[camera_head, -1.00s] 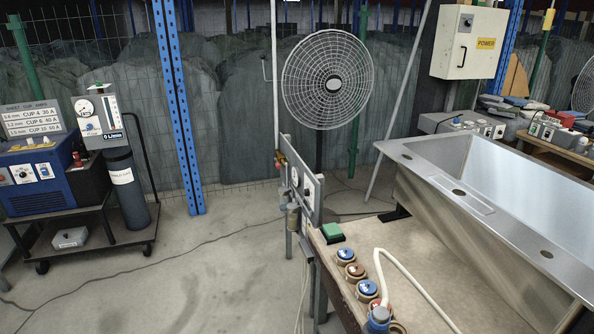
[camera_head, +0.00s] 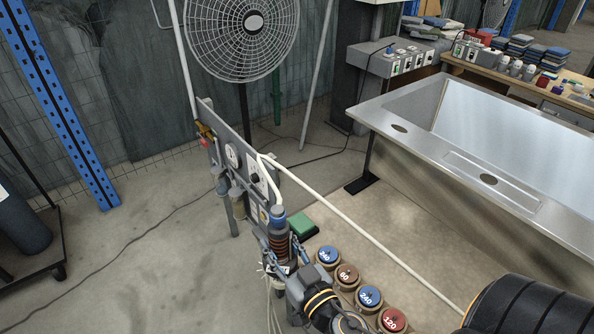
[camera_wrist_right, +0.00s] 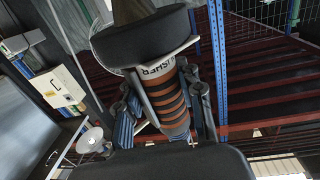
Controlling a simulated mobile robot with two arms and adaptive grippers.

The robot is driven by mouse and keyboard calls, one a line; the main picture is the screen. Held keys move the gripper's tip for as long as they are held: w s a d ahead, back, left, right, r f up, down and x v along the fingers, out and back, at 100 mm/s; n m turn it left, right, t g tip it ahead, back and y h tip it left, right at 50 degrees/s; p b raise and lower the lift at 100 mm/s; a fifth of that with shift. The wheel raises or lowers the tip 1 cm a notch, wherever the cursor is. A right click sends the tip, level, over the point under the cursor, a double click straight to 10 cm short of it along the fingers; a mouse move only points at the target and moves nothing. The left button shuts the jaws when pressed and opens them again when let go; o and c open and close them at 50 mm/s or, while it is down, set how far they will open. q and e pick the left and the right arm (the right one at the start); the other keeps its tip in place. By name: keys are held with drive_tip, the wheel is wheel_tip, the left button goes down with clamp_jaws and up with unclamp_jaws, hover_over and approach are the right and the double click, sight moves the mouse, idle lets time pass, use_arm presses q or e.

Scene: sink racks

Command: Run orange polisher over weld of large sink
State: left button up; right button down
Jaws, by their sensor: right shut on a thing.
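The orange polisher (camera_head: 280,245) has orange and black rings, a blue hose fitting on top and a white hose. My right gripper (camera_head: 284,254) is shut around its body, beside the bench's left edge. In the right wrist view the striped polisher (camera_wrist_right: 170,105) sits between my fingers, with a wide black round part toward the top. The large sink (camera_head: 400,105) is bare steel and stands at the right, well apart from the polisher. I cannot make out its weld. My left gripper is not in view.
Several labelled discs (camera_head: 369,296) and a green block (camera_head: 302,227) lie along the bench (camera_head: 330,205). The white hose (camera_head: 370,225) crosses the bench. A valve panel (camera_head: 232,152) stands at the bench's left. A fan (camera_head: 245,35) stands behind. The bench top between discs and sink is mostly clear.

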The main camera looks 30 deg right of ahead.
drive_tip(key=w+d+m+h+b, duration=0.1)
drive_tip(key=w+d+m+h, duration=0.2)
drive_tip(key=w+d, duration=1.3)
drive_tip(key=shift+w+d+r+g+h, duration=0.15)
drive_tip(key=shift+w+d+g+h, duration=0.25)
drive_tip(key=shift+h, duration=0.5)
drive_tip(key=shift+w, duration=0.15)
wheel_tip(320, 180, down, 6)
drive_tip(key=b, duration=0.6)
drive_tip(key=shift+r+b, duration=0.15)
drive_tip(key=shift+b, duration=0.2)
drive_tip(key=shift+f+b, duration=0.6)
drive_tip(key=shift+b, duration=0.1)
